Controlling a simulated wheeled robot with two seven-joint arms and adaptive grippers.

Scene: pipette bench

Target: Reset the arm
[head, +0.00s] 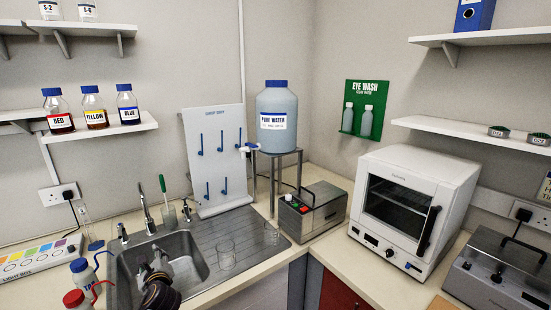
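My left gripper (155,264) shows at the bottom of the head view, in front of the sink (190,258). Its dark wrist is at the bottom edge and its greyish fingers point up and away over the basin. The fingers are small and foreshortened, so I cannot tell whether they are apart or closed. I see no object clearly held in it. My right gripper is not in view.
Wash bottles with a blue cap (80,272) and a red cap (74,299) stand left of the sink. A tap (146,207), water bath (312,212) and white oven (410,205) stand behind and right.

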